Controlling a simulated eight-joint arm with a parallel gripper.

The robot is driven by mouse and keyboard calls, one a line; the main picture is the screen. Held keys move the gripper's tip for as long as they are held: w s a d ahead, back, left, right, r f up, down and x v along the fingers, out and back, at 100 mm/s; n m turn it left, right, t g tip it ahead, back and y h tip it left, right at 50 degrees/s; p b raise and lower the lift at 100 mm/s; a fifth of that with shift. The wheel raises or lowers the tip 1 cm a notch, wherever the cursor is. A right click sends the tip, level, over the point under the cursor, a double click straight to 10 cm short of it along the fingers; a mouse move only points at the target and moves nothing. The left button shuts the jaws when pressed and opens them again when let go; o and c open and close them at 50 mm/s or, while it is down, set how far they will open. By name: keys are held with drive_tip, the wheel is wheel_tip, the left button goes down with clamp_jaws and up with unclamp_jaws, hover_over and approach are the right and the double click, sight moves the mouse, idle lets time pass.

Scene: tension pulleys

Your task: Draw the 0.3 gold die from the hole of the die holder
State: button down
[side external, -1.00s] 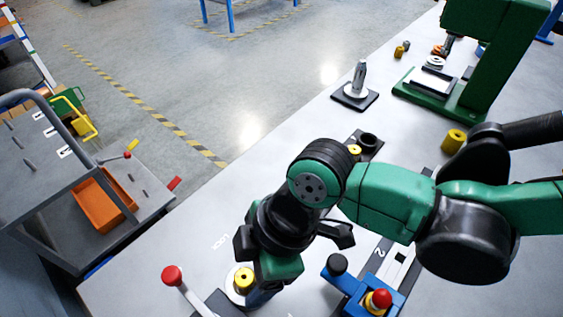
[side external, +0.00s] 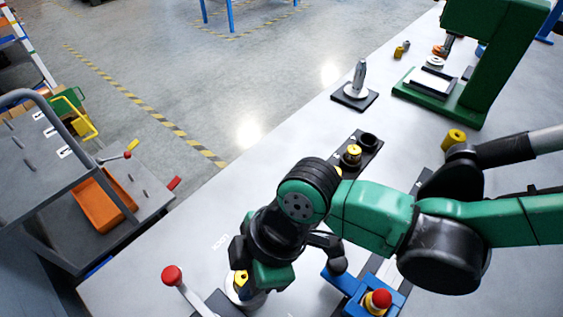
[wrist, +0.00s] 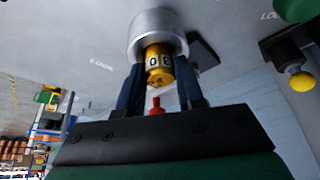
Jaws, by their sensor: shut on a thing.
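The gold die (wrist: 156,64) shows printed figures in the wrist view, which appears upside down. My gripper (wrist: 159,76) is shut on it, one dark finger on each side. The die's far end meets the mouth of the silver round die holder (wrist: 155,27); I cannot tell how much of it sits inside the hole. In the side view the gold die (side external: 241,279) shows at the lower left, partly covered by my gripper (side external: 258,278). The holder is mostly hidden there.
A red-knobbed lever (side external: 172,276) stands left of the holder. A blue fixture with a red button (side external: 380,299) is to the right. Another gold piece (side external: 354,153) sits on a black base behind. A silver post (side external: 359,77) stands farther back. Clear table lies left of the arm.

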drive_tip(key=shift+r, duration=1.65)
drive_tip(key=shift+r, duration=1.95)
